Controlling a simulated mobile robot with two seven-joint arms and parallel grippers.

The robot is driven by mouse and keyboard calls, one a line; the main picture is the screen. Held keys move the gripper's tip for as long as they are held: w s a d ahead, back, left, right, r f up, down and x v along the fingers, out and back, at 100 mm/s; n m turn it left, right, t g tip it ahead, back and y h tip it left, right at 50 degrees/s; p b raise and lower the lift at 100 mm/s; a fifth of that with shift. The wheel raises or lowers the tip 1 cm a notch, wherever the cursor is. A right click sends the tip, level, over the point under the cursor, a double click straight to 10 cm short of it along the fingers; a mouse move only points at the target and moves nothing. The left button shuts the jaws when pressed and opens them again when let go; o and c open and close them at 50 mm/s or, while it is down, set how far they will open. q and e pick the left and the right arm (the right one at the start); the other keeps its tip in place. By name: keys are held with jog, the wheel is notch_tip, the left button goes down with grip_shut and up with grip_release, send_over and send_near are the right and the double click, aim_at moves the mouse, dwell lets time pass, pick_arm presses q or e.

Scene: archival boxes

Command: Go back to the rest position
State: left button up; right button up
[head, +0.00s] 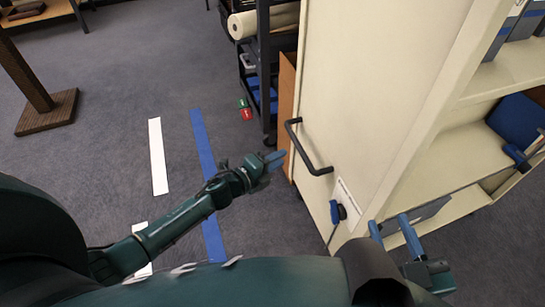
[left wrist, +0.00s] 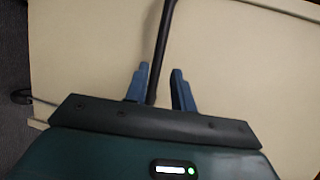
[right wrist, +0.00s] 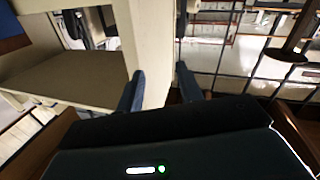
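My left gripper (head: 277,160) has its blue fingers apart, just left of the black handle (head: 309,152) on the side of the cream shelving unit (head: 375,85). In the left wrist view, the handle (left wrist: 163,40) runs down between the spread fingers (left wrist: 160,84); I cannot tell whether it touches them. My right gripper (head: 393,232) is at the lower right, in front of the unit's open shelves. Its fingers also show apart and empty in the right wrist view (right wrist: 158,84), with the unit's cream upright (right wrist: 143,45) beyond them.
A blue box (head: 517,122) is on a shelf at right. A dark cart (head: 264,75) stands behind. Blue tape (head: 203,145) and white tape (head: 157,155) mark open carpet at left.

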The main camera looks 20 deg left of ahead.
pick_arm(q)
jog(key=shift+v, duration=0.75)
